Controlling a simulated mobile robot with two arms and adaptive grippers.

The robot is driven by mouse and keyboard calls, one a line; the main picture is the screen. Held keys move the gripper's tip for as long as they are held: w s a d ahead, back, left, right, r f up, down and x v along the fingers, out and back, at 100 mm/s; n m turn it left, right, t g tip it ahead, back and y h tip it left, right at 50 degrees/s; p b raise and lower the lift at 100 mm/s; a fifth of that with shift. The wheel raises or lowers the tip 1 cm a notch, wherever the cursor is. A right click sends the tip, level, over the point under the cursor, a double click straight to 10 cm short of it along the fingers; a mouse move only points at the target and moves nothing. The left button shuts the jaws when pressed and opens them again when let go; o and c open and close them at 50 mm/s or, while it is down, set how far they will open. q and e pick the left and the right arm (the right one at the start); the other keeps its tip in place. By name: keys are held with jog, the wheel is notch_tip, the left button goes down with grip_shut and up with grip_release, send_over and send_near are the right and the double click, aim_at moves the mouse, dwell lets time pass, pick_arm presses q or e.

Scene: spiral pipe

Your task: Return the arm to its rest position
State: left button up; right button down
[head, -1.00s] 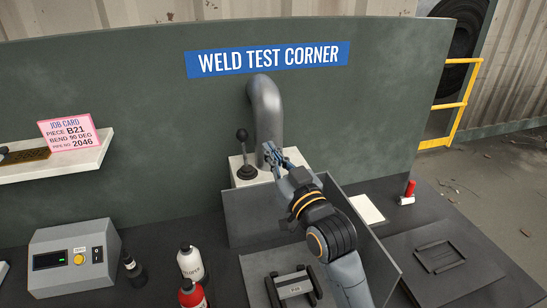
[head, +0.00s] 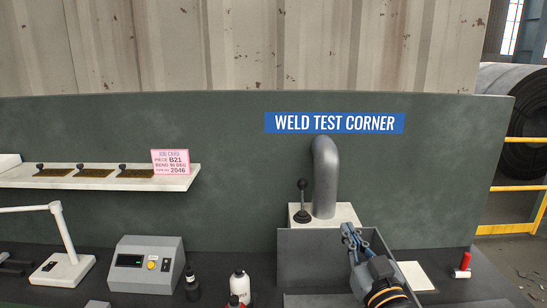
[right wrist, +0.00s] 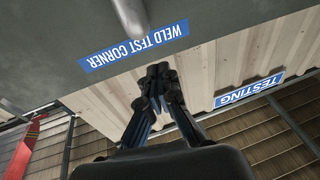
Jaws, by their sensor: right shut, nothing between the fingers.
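My right gripper (head: 349,232) is low in the right half of the head view, in front of the grey open-topped box and near the bent pipe. It is shut and empty, with its fingers pointing up and away. In the right wrist view the closed fingers (right wrist: 158,72) show against the wall, with nothing between them. My left gripper is not in view.
The grey bent pipe (head: 324,175) and a black lever (head: 302,205) stand on a white block. A grey box wall (head: 300,243) is beside the gripper. A control box (head: 147,265), bottles (head: 239,283) and a lamp (head: 62,240) stand to the left. A red-handled item (head: 464,262) lies right.

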jog(key=s+d+f+g+h, duration=0.1)
jog(key=s+f+g, duration=0.4)
jog(key=f, duration=0.6)
jog(key=s+d+f+g+h, duration=0.1)
jog(key=s+f+g, duration=0.2)
jog(key=s+f, duration=0.6)
jog(key=s+d+f+g+h, duration=0.1)
jog(key=s+f+g, duration=0.4)
jog(key=s, duration=0.4)
jog(key=s+d+f+g+h, duration=0.1)
jog(key=s+d+f+g, duration=0.15)
jog(key=s+f, duration=0.6)
notch_tip(320, 180, down, 27)
jog(key=s+g+b, duration=0.1)
jog(key=s+g, duration=0.1)
pick_arm(q)
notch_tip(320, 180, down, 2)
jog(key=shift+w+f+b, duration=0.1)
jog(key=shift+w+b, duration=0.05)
jog(key=shift+b, duration=0.4)
pick_arm(e)
jog(key=s+d+f+g, duration=0.1)
jog(key=s+d+f, duration=0.1)
jog(key=s+f, duration=1.4)
jog(key=shift+s+d+f, duration=0.2)
jog(key=shift+s+f, duration=0.2)
jog(key=shift+s, duration=0.05)
